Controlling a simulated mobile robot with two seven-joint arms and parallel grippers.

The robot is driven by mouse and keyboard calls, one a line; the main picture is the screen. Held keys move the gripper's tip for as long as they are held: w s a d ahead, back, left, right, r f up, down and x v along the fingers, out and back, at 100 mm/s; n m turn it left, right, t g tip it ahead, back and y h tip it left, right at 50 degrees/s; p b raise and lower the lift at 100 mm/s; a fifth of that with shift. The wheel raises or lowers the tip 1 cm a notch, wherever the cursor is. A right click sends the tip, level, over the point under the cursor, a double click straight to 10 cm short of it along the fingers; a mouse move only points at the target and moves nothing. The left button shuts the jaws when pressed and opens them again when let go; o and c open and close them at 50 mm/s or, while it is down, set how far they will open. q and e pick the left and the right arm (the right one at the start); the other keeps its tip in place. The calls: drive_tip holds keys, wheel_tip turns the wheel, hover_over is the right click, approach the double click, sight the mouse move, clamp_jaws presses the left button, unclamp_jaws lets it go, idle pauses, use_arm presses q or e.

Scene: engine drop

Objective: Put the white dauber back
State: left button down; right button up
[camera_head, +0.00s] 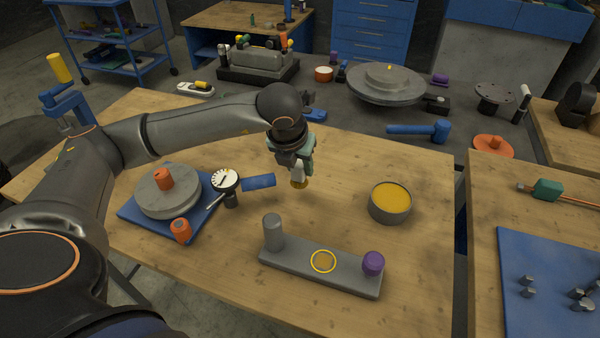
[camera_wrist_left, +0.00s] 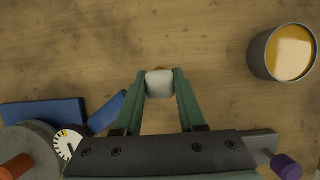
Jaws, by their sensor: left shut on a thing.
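My left gripper (camera_head: 296,165) is shut on the white dauber (camera_head: 298,174) and holds it above the table, white end up and a yellowish-brown tip down. In the left wrist view, the dauber's white end (camera_wrist_left: 160,84) sits between the two green fingers (camera_wrist_left: 160,88). A grey stand (camera_head: 343,276) lies nearer the front, to the right of and below the gripper in the head view. It bears a grey cylinder (camera_head: 273,232) at its left end, a yellow-ringed round spot (camera_head: 323,261) in the middle and a purple knob (camera_head: 373,263) at its right end. My right gripper is out of view.
A tin of yellow stuff (camera_head: 390,202) stands right of the gripper. A dial gauge (camera_head: 226,181), a blue handle (camera_head: 258,181) and a blue plate (camera_head: 140,221) with grey discs are on the left. Bare tabletop lies between gripper and stand.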

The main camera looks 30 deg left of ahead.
sight(300, 176)
use_arm(q)
drive_tip(key=f, duration=0.3)
drive_tip(key=shift+w+f, duration=0.15)
drive_tip(key=shift+w, duration=0.1)
drive_tip(key=shift+f, duration=0.15)
drive_tip(key=shift+f, duration=0.1)
drive_tip(key=c, duration=0.5)
unclamp_jaws()
